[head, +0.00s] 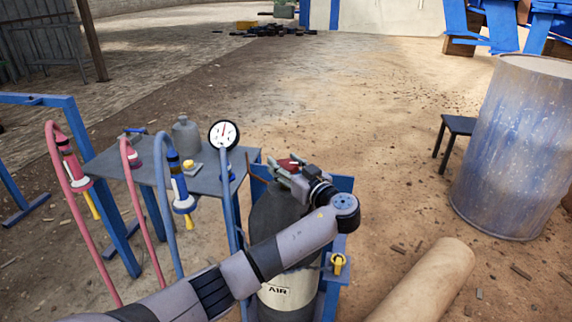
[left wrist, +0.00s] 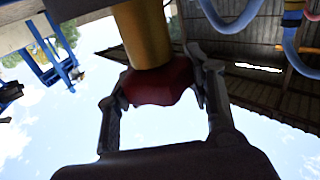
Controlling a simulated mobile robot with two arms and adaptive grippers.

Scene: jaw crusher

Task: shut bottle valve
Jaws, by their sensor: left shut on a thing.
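The air bottle (head: 272,217) stands upright in a blue frame in the head view, dark grey on top with a cream band marked AIR. My left arm crosses in front of it and hides part of it. My left gripper (head: 287,172) is at the top of the bottle, its fingers around the red valve knob (head: 289,162). In the left wrist view the red knob (left wrist: 158,83) sits between the two fingers of my left gripper (left wrist: 162,88), shut on it. A brass stem (left wrist: 143,35) joins the knob. My right gripper is not in view.
A pressure gauge (head: 223,135) stands left of the bottle, beside a grey table (head: 205,182) and hoses with red and blue handles. A yellow valve (head: 338,263) is on the blue frame at right.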

